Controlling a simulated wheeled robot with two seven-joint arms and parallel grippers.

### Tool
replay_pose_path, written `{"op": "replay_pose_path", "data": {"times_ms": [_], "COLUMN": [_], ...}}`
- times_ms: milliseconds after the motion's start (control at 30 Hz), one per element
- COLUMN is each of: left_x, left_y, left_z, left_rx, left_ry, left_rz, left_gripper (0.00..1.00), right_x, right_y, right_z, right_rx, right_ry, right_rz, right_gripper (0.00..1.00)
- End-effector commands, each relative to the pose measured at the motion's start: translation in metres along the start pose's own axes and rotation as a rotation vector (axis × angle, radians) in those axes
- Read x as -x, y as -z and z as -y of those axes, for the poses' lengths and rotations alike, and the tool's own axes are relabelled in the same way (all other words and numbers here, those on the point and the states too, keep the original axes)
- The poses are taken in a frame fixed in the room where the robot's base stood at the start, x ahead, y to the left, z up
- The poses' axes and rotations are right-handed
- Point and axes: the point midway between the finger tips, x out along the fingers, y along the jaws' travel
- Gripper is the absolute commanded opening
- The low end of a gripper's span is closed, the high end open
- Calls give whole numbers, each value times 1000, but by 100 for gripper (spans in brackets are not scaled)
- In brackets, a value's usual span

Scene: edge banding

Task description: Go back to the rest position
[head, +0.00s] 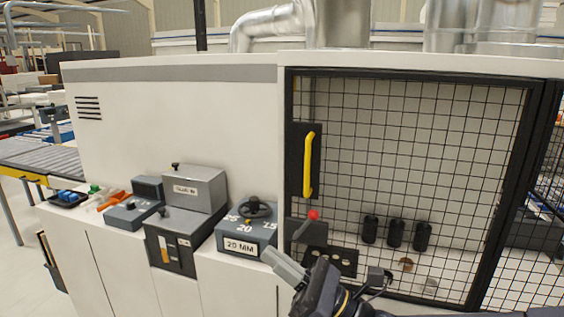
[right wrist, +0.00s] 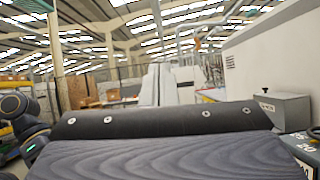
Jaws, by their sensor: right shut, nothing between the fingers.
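My right gripper (head: 275,261) shows at the bottom middle of the head view. Its grey fingers are shut and empty. They point up and left, in front of the white machine's lower front, right of the 20 MM dial box (head: 246,236) in the picture. I cannot tell how far the fingertips are from the machine. In the right wrist view a dark, broad surface fills the lower part, and the fingertips are not clear there. My left gripper is not in view.
The white machine (head: 170,110) has a black mesh door (head: 420,130) with a yellow handle (head: 309,165). A red-knobbed lever (head: 313,215) sits near my right gripper. Grey control boxes (head: 194,188) stand on the ledge. A roller conveyor (head: 45,160) is at far left.

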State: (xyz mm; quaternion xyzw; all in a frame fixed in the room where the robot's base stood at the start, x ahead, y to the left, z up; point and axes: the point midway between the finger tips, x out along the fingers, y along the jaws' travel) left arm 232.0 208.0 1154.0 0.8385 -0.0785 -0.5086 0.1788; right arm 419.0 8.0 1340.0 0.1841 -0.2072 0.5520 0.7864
Motion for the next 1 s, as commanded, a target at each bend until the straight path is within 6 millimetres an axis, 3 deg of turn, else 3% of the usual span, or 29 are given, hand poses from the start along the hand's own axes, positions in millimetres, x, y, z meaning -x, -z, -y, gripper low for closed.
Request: {"op": "replay_pose_path", "data": {"times_ms": [267,433,533,667,767,900,1000], "left_x": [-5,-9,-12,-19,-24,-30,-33], "left_y": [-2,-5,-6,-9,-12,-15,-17], "left_z": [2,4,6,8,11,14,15], "left_rx": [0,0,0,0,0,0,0], "left_ry": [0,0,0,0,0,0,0], "left_rz": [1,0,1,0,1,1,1], "left_gripper": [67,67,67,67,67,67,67], "right_x": [14,39,65,122,181,259,301], "right_y": [21,43,59,81,90,85,75], "right_z": [-44,-78,-97,-116,-119,-110,-103], "right_rx": [214,426,587,865,1113,1402,1547], "right_ry": [-178,-348,-473,-683,-863,-1076,-1186], "right_rz": [-161,-321,-444,-660,-860,-1119,-1261], "right_gripper": [0,0,0,0,0,0,0]}}
